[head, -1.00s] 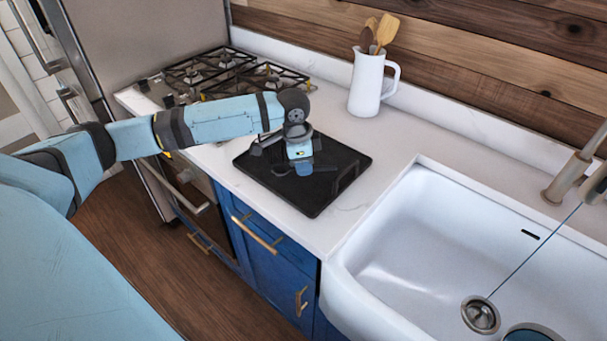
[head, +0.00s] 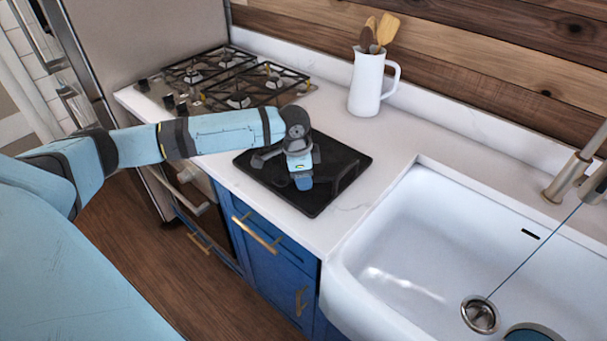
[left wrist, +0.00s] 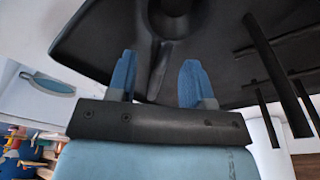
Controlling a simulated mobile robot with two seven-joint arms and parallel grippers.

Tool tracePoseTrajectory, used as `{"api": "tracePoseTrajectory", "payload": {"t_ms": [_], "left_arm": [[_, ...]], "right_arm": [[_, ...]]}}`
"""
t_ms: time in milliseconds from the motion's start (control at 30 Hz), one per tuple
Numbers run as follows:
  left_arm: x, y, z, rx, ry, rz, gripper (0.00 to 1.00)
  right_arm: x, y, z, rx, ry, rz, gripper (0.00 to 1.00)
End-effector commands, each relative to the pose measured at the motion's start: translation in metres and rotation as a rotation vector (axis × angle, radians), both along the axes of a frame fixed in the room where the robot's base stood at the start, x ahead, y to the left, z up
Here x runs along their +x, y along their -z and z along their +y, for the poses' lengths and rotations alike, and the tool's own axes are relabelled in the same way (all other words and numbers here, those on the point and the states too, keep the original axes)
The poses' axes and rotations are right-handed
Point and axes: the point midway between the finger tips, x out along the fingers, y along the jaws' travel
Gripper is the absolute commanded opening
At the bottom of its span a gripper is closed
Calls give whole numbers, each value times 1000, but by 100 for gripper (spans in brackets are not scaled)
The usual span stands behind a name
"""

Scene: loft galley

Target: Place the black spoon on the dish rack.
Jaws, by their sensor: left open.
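The black dish rack (head: 342,154) lies flat on the white counter between the stove and the sink. My left gripper (head: 302,184) is over its middle, pointing down. In the left wrist view, my left gripper (left wrist: 158,64) is open with its two blue fingers apart. The black spoon (left wrist: 171,20) shows there against the dark rack (left wrist: 90,40), its handle running down between the fingers. It appears to lie on the rack; I cannot tell whether a finger touches it. In the head view the gripper hides most of the spoon. My right gripper is not in view.
A white sink (head: 400,240) with a faucet (head: 572,178) is to the right. A white jug (head: 366,88) with wooden utensils stands behind the rack. The gas stove (head: 225,80) is at the left. Thin dark bars (left wrist: 265,60) rise from the rack near the gripper.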

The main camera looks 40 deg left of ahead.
Motion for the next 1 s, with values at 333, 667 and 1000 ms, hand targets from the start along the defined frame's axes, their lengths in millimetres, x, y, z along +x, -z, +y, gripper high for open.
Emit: {"api": "tracePoseTrajectory", "payload": {"t_ms": [333, 667, 1000], "left_arm": [[-4, -47, 5, 0, 0, -4, 46], [-10, -108, 12, 1, 0, -2, 46], [-11, -121, 13, -1, -1, 1, 46]], "right_arm": [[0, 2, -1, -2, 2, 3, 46], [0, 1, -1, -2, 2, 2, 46], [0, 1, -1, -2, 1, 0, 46]]}}
